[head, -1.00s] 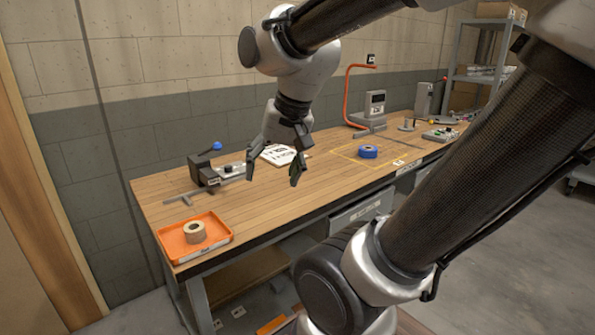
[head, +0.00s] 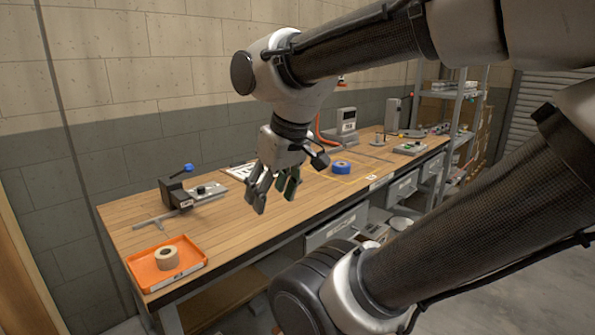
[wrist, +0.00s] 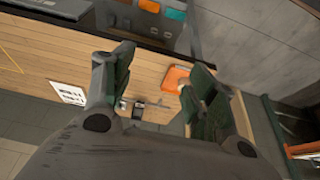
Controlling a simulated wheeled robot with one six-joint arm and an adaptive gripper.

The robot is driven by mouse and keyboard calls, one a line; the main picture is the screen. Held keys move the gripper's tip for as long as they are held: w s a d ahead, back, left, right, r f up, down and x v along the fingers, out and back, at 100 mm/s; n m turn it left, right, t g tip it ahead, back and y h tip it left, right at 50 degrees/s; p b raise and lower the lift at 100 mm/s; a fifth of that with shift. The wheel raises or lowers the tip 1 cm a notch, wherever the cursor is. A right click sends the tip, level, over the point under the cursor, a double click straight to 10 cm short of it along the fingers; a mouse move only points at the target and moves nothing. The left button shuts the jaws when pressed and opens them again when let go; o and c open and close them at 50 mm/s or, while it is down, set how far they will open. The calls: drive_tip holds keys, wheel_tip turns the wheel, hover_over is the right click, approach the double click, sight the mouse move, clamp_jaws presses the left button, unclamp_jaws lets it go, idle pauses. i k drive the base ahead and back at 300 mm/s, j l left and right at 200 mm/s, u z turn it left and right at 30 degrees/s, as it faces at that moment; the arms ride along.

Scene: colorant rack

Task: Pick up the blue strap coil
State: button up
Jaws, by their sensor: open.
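The blue strap coil (head: 341,167) lies flat on the wooden workbench, inside a yellow taped outline, in the head view. My gripper (head: 276,200) is open and empty above the bench, to the left of the coil in the picture and apart from it. In the wrist view my open gripper (wrist: 163,72) shows both fingers spread over the bench. The coil does not show in the wrist view.
An orange tray (head: 148,272) holding a tan tape roll (head: 166,258) sits at the bench's near left end. A black clamp device with a blue knob (head: 175,192) stands behind it. A grey box device (head: 346,121) stands beyond the coil. Bare wood (head: 220,225) lies between.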

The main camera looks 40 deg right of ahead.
sight(340, 167)
drive_tip(key=z, duration=1.55)
drive_tip(key=i+l, duration=0.3)
drive_tip(key=i+l+u, duration=0.15)
drive_tip(key=i+l, duration=0.15)
drive_tip(key=l, duration=0.15)
drive_tip(key=i+l, duration=0.25)
drive_tip(key=l, duration=0.15)
drive_tip(key=i+l+u, duration=0.15)
drive_tip(key=l, duration=0.3)
drive_tip(key=i+l, duration=0.35)
drive_tip(key=i+l+u, duration=0.1)
drive_tip(key=i+l, duration=0.15)
drive_tip(key=l, duration=0.25)
drive_tip(key=i+l+u, duration=0.1)
drive_tip(key=i+l, duration=0.15)
drive_tip(key=l, duration=0.2)
drive_tip(key=i+l, duration=0.2)
drive_tip(key=l, duration=0.3)
drive_tip(key=j+u, duration=0.1)
drive_tip(key=u, duration=0.25)
drive_tip(key=j+u, duration=0.1)
drive_tip(key=u, duration=0.25)
drive_tip(key=j+u, duration=0.1)
drive_tip(key=u, duration=0.25)
